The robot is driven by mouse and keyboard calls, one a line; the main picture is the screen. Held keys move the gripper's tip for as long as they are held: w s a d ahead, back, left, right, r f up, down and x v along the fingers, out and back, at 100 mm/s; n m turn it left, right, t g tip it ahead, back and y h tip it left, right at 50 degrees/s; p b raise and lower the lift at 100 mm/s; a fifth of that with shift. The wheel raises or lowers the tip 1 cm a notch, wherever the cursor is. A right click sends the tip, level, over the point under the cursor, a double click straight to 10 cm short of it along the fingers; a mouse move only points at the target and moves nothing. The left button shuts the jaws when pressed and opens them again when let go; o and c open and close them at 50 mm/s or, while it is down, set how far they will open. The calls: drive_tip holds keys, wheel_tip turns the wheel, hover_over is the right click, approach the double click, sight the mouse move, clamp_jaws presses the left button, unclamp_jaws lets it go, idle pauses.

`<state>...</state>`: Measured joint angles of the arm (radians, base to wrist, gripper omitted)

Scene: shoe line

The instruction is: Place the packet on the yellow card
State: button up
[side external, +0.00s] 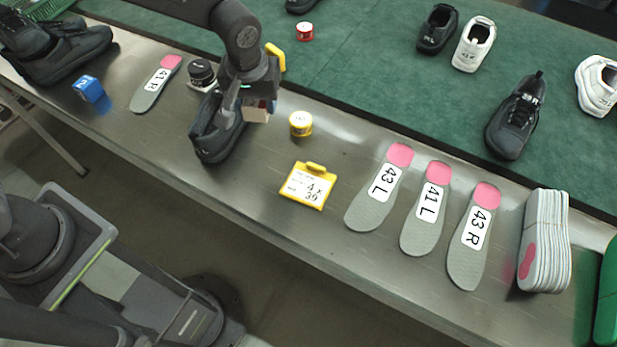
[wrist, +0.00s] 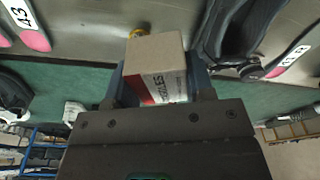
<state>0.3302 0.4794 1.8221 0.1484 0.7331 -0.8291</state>
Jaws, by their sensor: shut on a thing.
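A small cardboard packet with a red and white label shows in the wrist view (wrist: 156,70). My gripper (side external: 246,106) is shut on this packet (side external: 257,110). In the side view it holds the packet beside a dark shoe (side external: 214,134), and part of the packet is hidden by the fingers. The yellow card (side external: 307,186) lies on the metal bench to the right of my gripper, with a white label reading "4 x 39" and a yellow clip at its top. The card is bare. In the wrist view my gripper (wrist: 160,92) has a finger on each side of the packet.
A yellow tin (side external: 300,124) stands between the packet and the card. Grey insoles (side external: 381,188) lie right of the card, with an insole stack (side external: 545,240) beyond. A black-lidded jar (side external: 201,74) and blue box (side external: 89,88) are at left. Shoes stand on the green belt (side external: 370,80).

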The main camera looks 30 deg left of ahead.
wheel_tip(320, 180, down, 5)
hover_over(309, 182)
drive_tip(key=f, duration=0.7)
drive_tip(key=shift+s+d, duration=0.1)
drive_tip(key=shift+s, duration=0.15)
drive_tip(key=shift+f, duration=2)
drive_tip(key=shift+f, duration=0.2)
drive_tip(key=o, duration=1)
drive_tip(key=shift+c, duration=0.2)
drive_tip(key=shift+r, duration=0.1)
wheel_tip(309, 182, up, 12)
drive_tip(key=s, duration=0.1)
drive_tip(key=shift+s+d, duration=0.35)
